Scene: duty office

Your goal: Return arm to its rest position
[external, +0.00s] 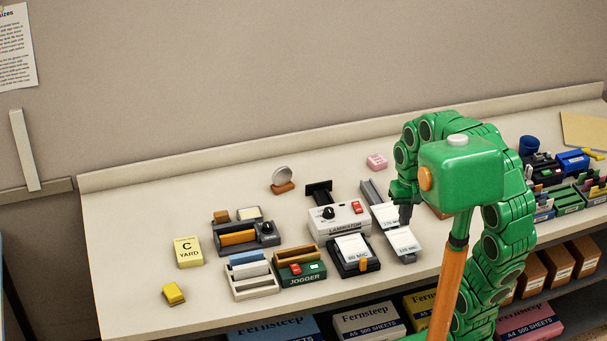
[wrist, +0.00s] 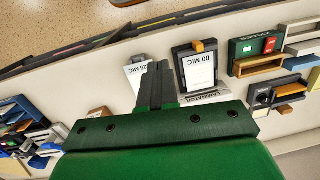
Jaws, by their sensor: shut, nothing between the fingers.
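My green arm bends over the right half of the desk (external: 130,270). My gripper (external: 405,214) points down above the narrow pouch trays (external: 403,242), to the right of the laminator (external: 335,222). Its dark fingers are together and hold nothing. In the wrist view the closed fingers (wrist: 155,86) show over the desk, beside the 80 MIC tray (wrist: 198,72). They partly cover a 125 MIC card there. Whether the fingertips touch anything below cannot be told.
A pink block (external: 377,161) lies behind. Dark and blue holders (external: 572,161) crowd the right end. Paper packs (external: 368,322) fill the shelf below.

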